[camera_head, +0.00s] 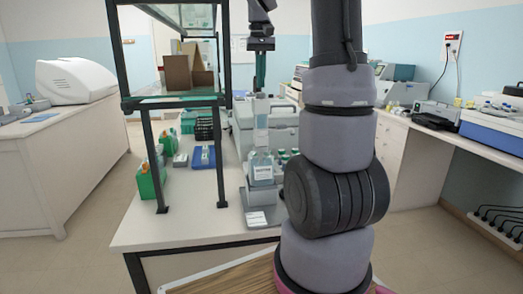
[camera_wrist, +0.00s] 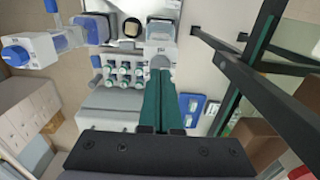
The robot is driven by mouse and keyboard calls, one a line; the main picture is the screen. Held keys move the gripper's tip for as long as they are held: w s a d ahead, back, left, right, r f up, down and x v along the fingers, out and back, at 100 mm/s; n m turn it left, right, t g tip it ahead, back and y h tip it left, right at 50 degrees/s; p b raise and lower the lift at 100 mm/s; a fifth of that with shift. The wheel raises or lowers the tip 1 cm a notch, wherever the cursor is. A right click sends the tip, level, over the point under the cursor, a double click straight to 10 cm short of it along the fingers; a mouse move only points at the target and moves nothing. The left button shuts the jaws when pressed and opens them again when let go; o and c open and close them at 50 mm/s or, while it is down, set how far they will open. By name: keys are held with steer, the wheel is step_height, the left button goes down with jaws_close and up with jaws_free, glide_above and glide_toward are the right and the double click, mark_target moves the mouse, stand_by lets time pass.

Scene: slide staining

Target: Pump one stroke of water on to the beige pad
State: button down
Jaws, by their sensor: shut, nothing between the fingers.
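The clear pump bottle with a white label (camera_head: 262,168) stands upright on the bench in the head view. In the wrist view its top (camera_wrist: 160,32) lies just beyond my fingertips. My gripper (camera_head: 260,86) points down above the bottle, its teal fingers (camera_wrist: 161,76) shut together and empty. I cannot tell whether the fingertips touch the pump top. A small dark-framed piece with a pale beige middle (camera_wrist: 132,28) lies beside the bottle in the wrist view; it may be the beige pad. In the head view my arm hides that spot.
Several green-capped bottles (camera_wrist: 123,72) stand in a rack beside the pump bottle. A blue tray (camera_head: 203,157) and green boxes (camera_head: 147,180) are to the left. A dark-framed glass shelf (camera_head: 175,101) rises over the bench's left part. A white label card (camera_head: 256,218) lies in front.

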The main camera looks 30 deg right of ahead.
steer(key=shift+f, duration=0.15)
steer(key=shift+f, duration=1.25)
stand_by(0.4)
steer(key=shift+r, duration=1.35)
steer(key=shift+r, duration=2.55)
